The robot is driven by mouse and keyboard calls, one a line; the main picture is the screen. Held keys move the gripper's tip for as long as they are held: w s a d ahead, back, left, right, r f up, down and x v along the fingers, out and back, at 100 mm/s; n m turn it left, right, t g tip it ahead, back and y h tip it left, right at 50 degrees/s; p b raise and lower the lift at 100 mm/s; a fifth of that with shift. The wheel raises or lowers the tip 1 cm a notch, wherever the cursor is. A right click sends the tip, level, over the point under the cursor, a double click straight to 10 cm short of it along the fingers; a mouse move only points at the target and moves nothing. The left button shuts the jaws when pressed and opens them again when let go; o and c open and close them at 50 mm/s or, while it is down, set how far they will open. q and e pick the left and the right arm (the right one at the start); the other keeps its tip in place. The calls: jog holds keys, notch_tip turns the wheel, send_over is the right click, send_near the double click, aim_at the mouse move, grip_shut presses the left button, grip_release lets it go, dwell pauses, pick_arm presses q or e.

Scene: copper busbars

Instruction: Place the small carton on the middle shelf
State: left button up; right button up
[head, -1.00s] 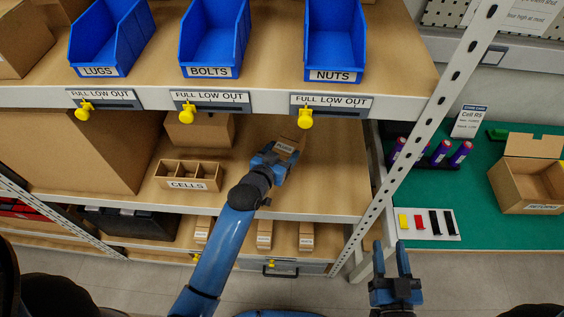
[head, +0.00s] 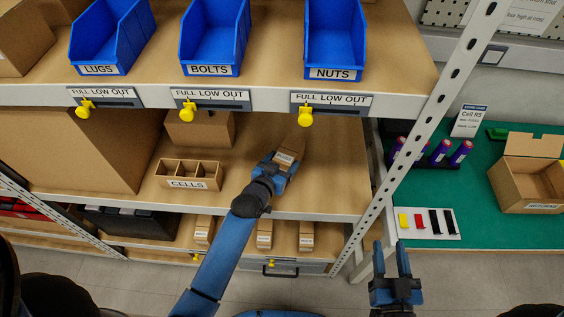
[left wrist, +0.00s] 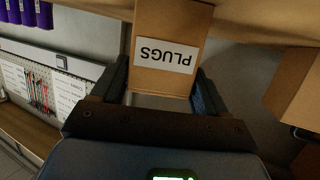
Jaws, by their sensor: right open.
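The small carton (head: 288,153), brown with a white label, is at the middle shelf (head: 335,180), right of the CELLS box. In the left wrist view the carton (left wrist: 168,50) reads PLUGS and sits between the two fingers. My left gripper (head: 280,164) is shut on its near end. Whether the carton touches the shelf board or is held just above it, I cannot tell. My right gripper (head: 391,262) is open and empty, low in front of the rack's right post.
The CELLS box (head: 187,184) and a brown box (head: 200,130) stand to the left on the middle shelf. The upper shelf edge with yellow knobs (head: 305,115) overhangs. A perforated post (head: 400,150) bounds the right. Shelf around the carton's right is clear.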

pick_arm(q)
jog(key=o, duration=0.3)
jog(key=shift+o, duration=0.2)
jog(key=shift+r, duration=0.25)
jog(key=shift+s+a+f, duration=0.1)
jog(key=shift+s+a, duration=0.05)
jog(key=shift+s, duration=0.1)
jog(key=s+a+r+n+t+y, duration=0.1)
jog(key=s+a+r+y, duration=0.1)
jog(key=s+a, duration=0.4)
jog(key=s+a+r+n+t+y, duration=0.2)
jog(key=s+a, duration=0.4)
jog(key=s, duration=0.7)
jog(key=s+a+r+n+t+y, duration=0.1)
jog(key=s+a+r, duration=0.3)
jog(key=s, duration=0.5)
jog(key=shift+s+a+n+y+b, duration=0.15)
jog(key=shift+a+n+y+b, duration=0.25)
jog(key=shift+a, duration=0.6)
